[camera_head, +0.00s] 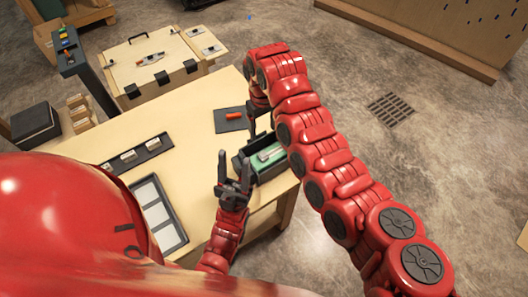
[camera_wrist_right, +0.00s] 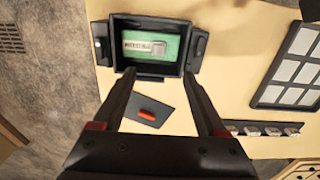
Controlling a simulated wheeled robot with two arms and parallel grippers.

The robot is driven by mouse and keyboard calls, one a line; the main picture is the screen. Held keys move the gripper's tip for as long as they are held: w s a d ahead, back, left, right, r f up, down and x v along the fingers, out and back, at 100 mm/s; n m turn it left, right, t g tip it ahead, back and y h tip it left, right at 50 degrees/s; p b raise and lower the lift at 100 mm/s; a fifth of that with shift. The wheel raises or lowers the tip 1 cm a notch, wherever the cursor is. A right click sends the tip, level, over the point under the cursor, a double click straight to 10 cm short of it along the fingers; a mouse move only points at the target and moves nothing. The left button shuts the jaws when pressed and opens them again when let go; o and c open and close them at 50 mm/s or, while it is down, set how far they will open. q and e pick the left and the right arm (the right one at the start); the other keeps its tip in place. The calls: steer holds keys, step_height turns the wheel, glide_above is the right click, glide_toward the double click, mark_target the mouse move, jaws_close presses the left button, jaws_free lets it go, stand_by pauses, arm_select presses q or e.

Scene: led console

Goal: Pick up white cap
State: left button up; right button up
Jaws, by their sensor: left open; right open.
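Small whitish caps sit in a dark strip (camera_head: 140,152) on the wooden table; one pale cap (camera_head: 128,156) shows at its left part, and I cannot tell which one is meant. In the right wrist view several pale caps (camera_wrist_right: 272,131) sit in the strip at lower right. My left gripper (camera_head: 234,160) is open and empty, fingers up, beside the black box and right of the strip. My right gripper (camera_wrist_right: 160,80) is open and empty, its fingertips near the lower edge of the black box (camera_wrist_right: 147,70), apart from the caps. In the head view its arm partly hides it.
The black box holds a green insert with a grey-white device (camera_wrist_right: 150,46). A red-orange piece (camera_head: 234,116) lies on a dark plate. A framed panel with pale cells (camera_head: 158,214) lies nearer. A wooden case (camera_head: 153,63) stands behind. The tabletop between has bare room.

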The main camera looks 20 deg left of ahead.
steer(key=b, duration=0.2)
glide_above(263, 154)
step_height(263, 154, down, 9)
steer(key=shift+s+d+f, duration=0.1)
steer(key=shift+f, duration=0.1)
step_height(263, 154, down, 5)
steer(key=b, duration=0.2)
steer(key=shift+f+b, duration=0.2)
steer(key=shift+b, duration=0.2)
steer(key=shift+r, duration=0.1)
steer(key=shift+c, duration=0.2)
steer(key=shift+c, duration=1.2)
jaws_close()
